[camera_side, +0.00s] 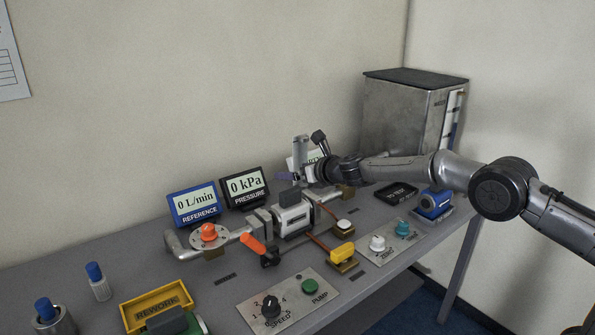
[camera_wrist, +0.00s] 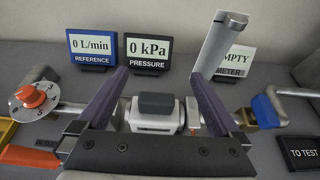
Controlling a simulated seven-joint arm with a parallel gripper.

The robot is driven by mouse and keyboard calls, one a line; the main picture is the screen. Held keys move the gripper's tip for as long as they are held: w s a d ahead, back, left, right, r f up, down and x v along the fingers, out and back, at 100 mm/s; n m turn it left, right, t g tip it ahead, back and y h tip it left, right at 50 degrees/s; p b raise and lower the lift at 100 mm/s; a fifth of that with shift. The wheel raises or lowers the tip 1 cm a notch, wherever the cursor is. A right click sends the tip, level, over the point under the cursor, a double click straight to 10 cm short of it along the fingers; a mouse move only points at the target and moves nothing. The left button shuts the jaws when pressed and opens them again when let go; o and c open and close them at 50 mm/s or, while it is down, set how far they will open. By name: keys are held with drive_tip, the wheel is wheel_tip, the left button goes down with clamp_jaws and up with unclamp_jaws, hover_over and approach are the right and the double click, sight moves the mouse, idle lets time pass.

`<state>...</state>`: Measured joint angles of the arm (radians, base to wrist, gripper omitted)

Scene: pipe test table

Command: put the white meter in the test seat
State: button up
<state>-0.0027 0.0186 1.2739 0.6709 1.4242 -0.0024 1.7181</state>
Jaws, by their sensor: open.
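The white meter (camera_side: 293,218), with a dark grey block on top, sits level between two pipe ends in the pipe line, at the test seat. In the wrist view the white meter (camera_wrist: 154,122) lies between the two purple fingers, with a grey pipe coupling (camera_wrist: 193,115) close at its right side. My gripper (camera_side: 291,176) is open and empty, above and a little behind the meter in the side view. In the wrist view my gripper (camera_wrist: 157,74) has its fingers wide apart. Whether the meter's ends touch the couplings is unclear.
The meter display (camera_wrist: 234,60) reads EMPTY; the pressure display (camera_side: 245,186) reads 0 kPa. A silver upright bar (camera_wrist: 220,45) stands beside the right finger. An orange-handled valve (camera_side: 253,243), a blue meter (camera_side: 434,203), a black TO TEST tray (camera_wrist: 305,152) and a yellow REWORK tray (camera_side: 155,300) surround the line.

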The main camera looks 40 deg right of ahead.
drive_tip(key=shift+r, duration=0.15)
drive_tip(key=s+a+r+n+g+y, duration=0.1)
drive_tip(key=s+a+r+n+y, duration=0.25)
drive_tip(key=s+r+n, duration=0.6)
drive_tip(key=s+a+r+n+g, duration=0.2)
drive_tip(key=s+a+r+n, duration=0.1)
drive_tip(key=s+n, duration=0.85)
drive_tip(key=s+d+f+n+g+h, duration=0.1)
drive_tip(key=s+n, duration=0.4)
drive_tip(key=s, duration=0.5)
drive_tip(key=s+d+f+n+g+h, duration=0.1)
drive_tip(key=s+f+n, duration=0.4)
drive_tip(key=s, duration=0.5)
drive_tip(key=s+d+f+n+g+h, duration=0.1)
drive_tip(key=s+d+f+n+g, duration=0.2)
drive_tip(key=s, duration=0.6)
drive_tip(key=shift+s+d+f+n, duration=0.3)
drive_tip(key=shift+s+d+n, duration=0.1)
drive_tip(key=shift+d+n, duration=0.5)
drive_tip(key=shift+a+h, duration=0.1)
drive_tip(key=shift+h, duration=0.15)
